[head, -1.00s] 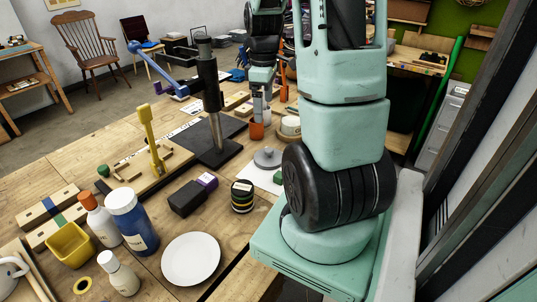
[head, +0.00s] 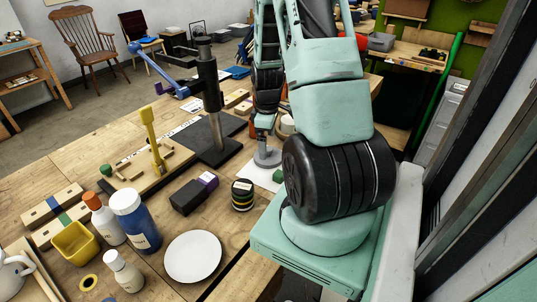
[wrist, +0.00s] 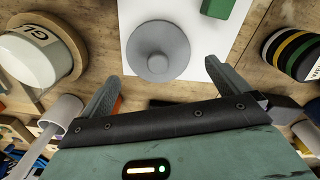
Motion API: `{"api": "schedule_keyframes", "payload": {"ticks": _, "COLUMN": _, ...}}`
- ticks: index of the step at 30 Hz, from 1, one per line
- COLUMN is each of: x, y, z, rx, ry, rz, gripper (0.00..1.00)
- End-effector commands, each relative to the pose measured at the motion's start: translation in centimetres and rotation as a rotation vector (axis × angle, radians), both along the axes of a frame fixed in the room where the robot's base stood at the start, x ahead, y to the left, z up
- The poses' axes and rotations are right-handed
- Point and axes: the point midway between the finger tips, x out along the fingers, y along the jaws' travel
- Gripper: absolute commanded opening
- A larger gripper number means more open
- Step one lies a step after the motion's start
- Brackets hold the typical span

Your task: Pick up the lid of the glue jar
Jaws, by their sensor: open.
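The grey round lid with a small knob (wrist: 158,48) lies on a white sheet in the wrist view. In the head view the lid (head: 268,158) is partly covered by my gripper (head: 264,145). My gripper (wrist: 163,72) is open and empty, its two fingers spread to either side of the knob's near side in the picture. How far above the lid the fingertips are is hard to tell. The glue jar (wrist: 32,58), cream with a label reading "GLU", is at the left of the wrist view; it is partly hidden behind my arm in the head view (head: 287,125).
A striped black, yellow and green round stack (head: 242,195) stands near the sheet. A green block (wrist: 217,8) is on the sheet beside the lid. A black press stand (head: 207,90) rises left of my gripper. A white plate (head: 193,257) and bottles are nearer.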

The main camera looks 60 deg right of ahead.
Motion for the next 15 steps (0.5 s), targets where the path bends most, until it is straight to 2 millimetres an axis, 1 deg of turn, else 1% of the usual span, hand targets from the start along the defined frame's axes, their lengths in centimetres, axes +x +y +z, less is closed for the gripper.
{"api": "schedule_keyframes", "payload": {"ticks": 5, "x": -0.4, "y": -0.2, "z": -2.0, "rx": 0.004, "ry": 0.005, "rz": -0.001, "gripper": 1.0}}
{"api": "schedule_keyframes", "payload": {"ticks": 9, "x": -0.3, "y": -0.3, "z": -3.6, "rx": 0.002, "ry": 0.003, "rz": 0.0, "gripper": 1.0}}
{"api": "schedule_keyframes", "payload": {"ticks": 12, "x": -0.3, "y": -0.3, "z": -4.2, "rx": 0.002, "ry": 0.002, "rz": 0.0, "gripper": 1.0}}
{"api": "schedule_keyframes", "payload": {"ticks": 15, "x": -0.3, "y": -0.3, "z": -4.3, "rx": 0.0, "ry": 0.001, "rz": 0.001, "gripper": 1.0}}
